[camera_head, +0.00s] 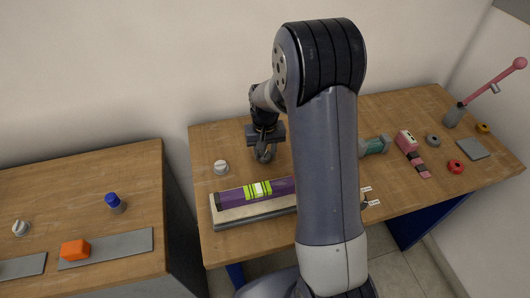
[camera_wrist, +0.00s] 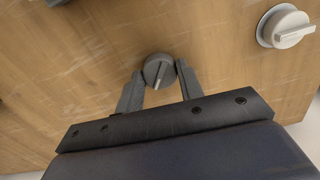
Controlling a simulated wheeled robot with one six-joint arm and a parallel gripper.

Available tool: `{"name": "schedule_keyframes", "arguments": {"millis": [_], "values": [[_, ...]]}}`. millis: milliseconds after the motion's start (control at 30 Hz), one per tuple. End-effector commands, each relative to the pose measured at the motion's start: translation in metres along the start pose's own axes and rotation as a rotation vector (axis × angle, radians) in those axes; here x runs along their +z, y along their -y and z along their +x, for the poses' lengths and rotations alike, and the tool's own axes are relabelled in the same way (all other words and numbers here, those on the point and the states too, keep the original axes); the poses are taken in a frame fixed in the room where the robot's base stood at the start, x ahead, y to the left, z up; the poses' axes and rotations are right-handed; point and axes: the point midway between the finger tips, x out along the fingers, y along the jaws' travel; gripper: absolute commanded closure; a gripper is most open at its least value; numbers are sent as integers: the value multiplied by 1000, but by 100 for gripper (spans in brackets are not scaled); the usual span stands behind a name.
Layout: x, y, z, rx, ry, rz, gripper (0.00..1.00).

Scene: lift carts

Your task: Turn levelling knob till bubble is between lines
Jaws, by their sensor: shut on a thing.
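A dark grey round knob (camera_wrist: 159,70) with a lighter pointer bar stands on the wooden table. My gripper (camera_wrist: 160,80) is shut on it, one finger on each side, in the wrist view. In the head view my gripper (camera_head: 264,152) is low over the table, behind the level, and mostly hides this knob. A purple spirit level (camera_head: 233,194) lies on a pale board with a grey base. Its yellow-green vial (camera_head: 259,189) shows dark lines and a pale patch near the middle. The bubble's exact place is too small to tell. My arm hides the level's right end.
A white knob (camera_head: 221,168) stands left of my gripper; it also shows in the wrist view (camera_wrist: 286,27). A green cylinder (camera_head: 376,146), pink blocks, rings and a pink-handled lever (camera_head: 490,88) are at right. A second table (camera_head: 80,205) stands left, across a gap.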

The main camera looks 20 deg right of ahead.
Motion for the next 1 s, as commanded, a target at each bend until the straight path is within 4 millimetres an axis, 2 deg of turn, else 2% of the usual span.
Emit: {"name": "schedule_keyframes", "arguments": {"millis": [300,733,767,1000], "values": [[0,0,0,0,0,-94,87],[0,0,0,0,0,-104,87],[0,0,0,0,0,-104,62],[0,0,0,0,0,-103,43]]}}
